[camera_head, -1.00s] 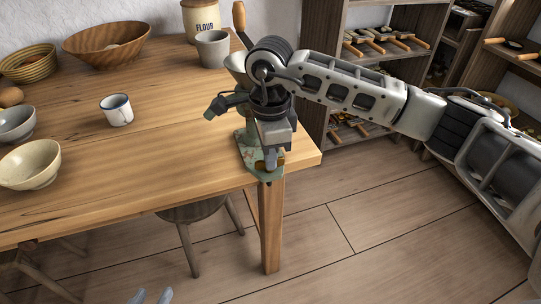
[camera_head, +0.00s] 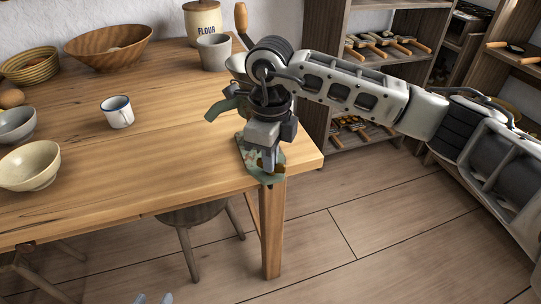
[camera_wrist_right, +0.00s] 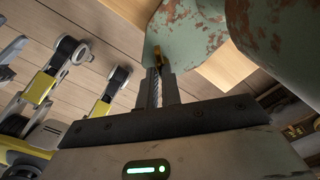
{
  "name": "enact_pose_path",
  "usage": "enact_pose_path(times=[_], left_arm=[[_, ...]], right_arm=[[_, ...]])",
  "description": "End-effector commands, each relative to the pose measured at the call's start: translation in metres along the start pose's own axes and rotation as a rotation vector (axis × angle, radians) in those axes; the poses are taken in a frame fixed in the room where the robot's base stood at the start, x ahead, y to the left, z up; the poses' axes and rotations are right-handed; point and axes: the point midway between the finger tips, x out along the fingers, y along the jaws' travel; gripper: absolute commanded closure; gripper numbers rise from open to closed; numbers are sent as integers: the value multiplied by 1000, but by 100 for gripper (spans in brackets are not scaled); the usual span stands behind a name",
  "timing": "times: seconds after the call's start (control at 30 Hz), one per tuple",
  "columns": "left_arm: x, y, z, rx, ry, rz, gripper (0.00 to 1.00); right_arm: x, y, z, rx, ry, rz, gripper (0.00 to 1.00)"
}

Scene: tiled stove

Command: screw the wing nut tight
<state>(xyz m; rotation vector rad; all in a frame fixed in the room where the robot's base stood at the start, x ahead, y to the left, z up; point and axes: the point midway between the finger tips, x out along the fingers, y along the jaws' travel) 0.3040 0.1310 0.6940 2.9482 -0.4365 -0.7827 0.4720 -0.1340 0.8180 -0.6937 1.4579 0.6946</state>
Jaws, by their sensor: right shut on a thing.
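A green, rust-flecked cast device (camera_head: 222,107) is on the table's near right corner. Its lower plate (camera_head: 252,160) lies at the corner, and my right arm covers much of its body. The right wrist view shows its chipped green metal (camera_wrist_right: 190,35) close up. The brass wing nut (camera_wrist_right: 157,55) is there between the fingertips of my right gripper (camera_wrist_right: 159,76), which is shut on it. In the head view my right gripper (camera_head: 269,160) points down at the corner and hides the nut. Only the fingertips of my left gripper (camera_head: 153,299) show at the bottom edge, apart and empty.
The wooden table (camera_head: 170,160) holds an enamel mug (camera_head: 117,112), several bowls and a flour jar (camera_head: 202,22). A stool (camera_head: 193,215) stands under the table. Shelves (camera_head: 375,85) with tools stand behind. Floor to the right of the table leg is clear.

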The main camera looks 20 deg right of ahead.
Motion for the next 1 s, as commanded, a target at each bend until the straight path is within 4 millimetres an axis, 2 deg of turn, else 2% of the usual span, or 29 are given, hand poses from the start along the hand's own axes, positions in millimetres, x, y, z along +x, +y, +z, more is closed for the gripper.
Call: enact_pose_path(times=[0.4,0.5,0.83,1.0], left_arm=[[0,0,-1,2,3,0,64],[1,0,-2,2,5,0,64],[0,-1,-3,7,5,1,64],[-4,1,-10,4,5,0,64]], right_arm=[[-1,0,1,6,-3,-1,100],[-1,0,1,6,-2,-1,72],[-2,0,0,6,-1,-1,72],[-14,0,0,6,-2,-2,72]])
